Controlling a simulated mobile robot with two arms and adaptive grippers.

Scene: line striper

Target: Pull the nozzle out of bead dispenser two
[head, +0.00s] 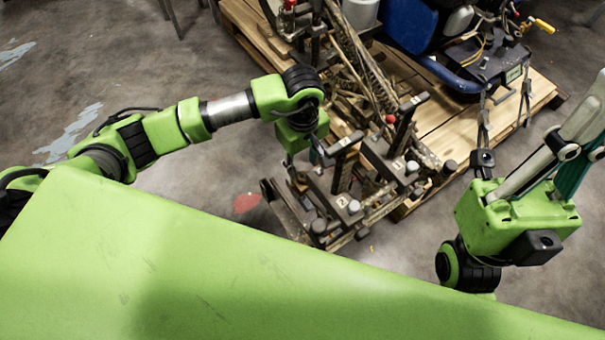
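The bead dispensers sit at the low front end of the line striper, near the middle of the head view. The nearer dark dispenser block (338,204) has a small pale label that may read 2. A second dark block (392,166) stands behind it to the right. I cannot pick out the nozzle for certain among the dark parts. My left gripper (320,152) points down at the nearer dispenser, by its upright dark handle (343,168). Its fingers are small and dark against the machine, so contact and opening are unclear.
The striper stands on a wooden pallet (447,122), with a blue engine part (410,22), hoses and frame bars behind. A red ball knob (390,119) sticks up near the dispensers. Bare concrete floor (385,255) lies in front and to the left.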

